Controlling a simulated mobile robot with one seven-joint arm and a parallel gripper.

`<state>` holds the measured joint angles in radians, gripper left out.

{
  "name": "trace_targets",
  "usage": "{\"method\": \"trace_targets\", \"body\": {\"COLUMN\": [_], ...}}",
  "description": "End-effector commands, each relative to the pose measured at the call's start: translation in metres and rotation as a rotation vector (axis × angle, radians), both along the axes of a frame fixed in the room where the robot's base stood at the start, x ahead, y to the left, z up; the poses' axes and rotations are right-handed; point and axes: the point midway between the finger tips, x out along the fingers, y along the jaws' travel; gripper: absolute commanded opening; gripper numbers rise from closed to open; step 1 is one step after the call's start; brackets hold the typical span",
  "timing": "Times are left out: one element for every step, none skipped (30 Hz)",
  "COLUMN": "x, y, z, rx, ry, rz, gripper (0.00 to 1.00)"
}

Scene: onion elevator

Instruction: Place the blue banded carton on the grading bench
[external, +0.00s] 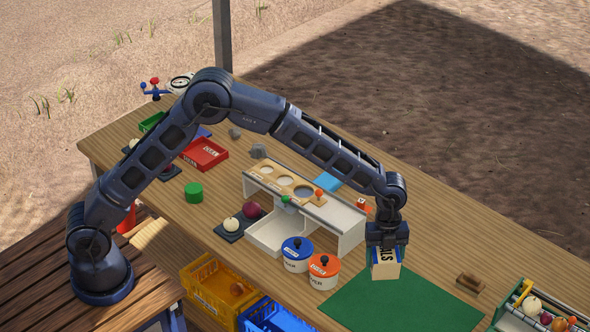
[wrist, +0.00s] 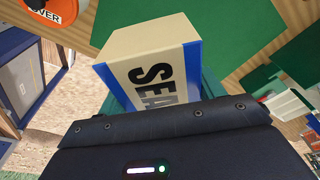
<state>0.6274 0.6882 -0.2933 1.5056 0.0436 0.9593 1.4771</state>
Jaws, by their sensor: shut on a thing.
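My gripper (external: 387,246) is shut on the blue banded carton (external: 385,270), a cream box with dark lettering. In the wrist view the carton (wrist: 140,50) shows blue bands at its edges and the letters "SEA"; its lower part is hidden by my gripper. The carton hangs upright over the back corner of a green mat (external: 400,305) on the wooden bench top (external: 440,255). I cannot tell whether its underside touches the mat or is just above it.
An orange-lidded pot (external: 323,272) and a blue-lidded pot (external: 296,254) stand close left of the carton. A white sorting stand (external: 350,222) is behind them. A wooden block (external: 469,283) and an onion crate (external: 540,312) are to the right. The mat's front is clear.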

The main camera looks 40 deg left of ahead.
Motion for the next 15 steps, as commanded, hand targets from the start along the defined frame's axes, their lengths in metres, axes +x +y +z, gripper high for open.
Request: {"method": "trace_targets", "body": {"x": [-0.001, -0.001, -0.001, -0.001, -0.001, 0.000, 0.000, 0.000, -0.001, -0.001, -0.001, 0.000, 0.000, 0.000, 0.000], "y": [0.000, 0.000, 0.000, 0.000, 0.000, 0.000, 0.001, 0.000, 0.000, 0.000, 0.000, 0.000, 0.000, 0.000, 0.000], "z": [-0.012, -0.018, -0.027, -0.033, -0.040, -0.049, -0.055, -0.062, -0.070, -0.076, -0.081, -0.088, -0.092, -0.096, -0.101], "rx": [0.002, 0.001, 0.001, 0.002, 0.002, 0.002, 0.002, 0.002, 0.002, 0.002, 0.001, 0.001, 0.001, 0.002, 0.001], "ry": [0.002, 0.001, 0.001, 0.002, 0.002, 0.002, 0.002, 0.002, 0.002, 0.002, 0.001, 0.001, 0.000, 0.000, 0.001], "rz": [0.000, 0.000, 0.000, 0.000, 0.001, 0.002, 0.002, 0.002, 0.001, 0.000, 0.000, 0.000, 0.000, 0.001, 0.001], "gripper": [0.35, 0.35, 0.35, 0.35, 0.35, 0.35, 0.35, 0.35, 0.35, 0.35, 0.35, 0.35, 0.35, 0.35, 0.35]}}
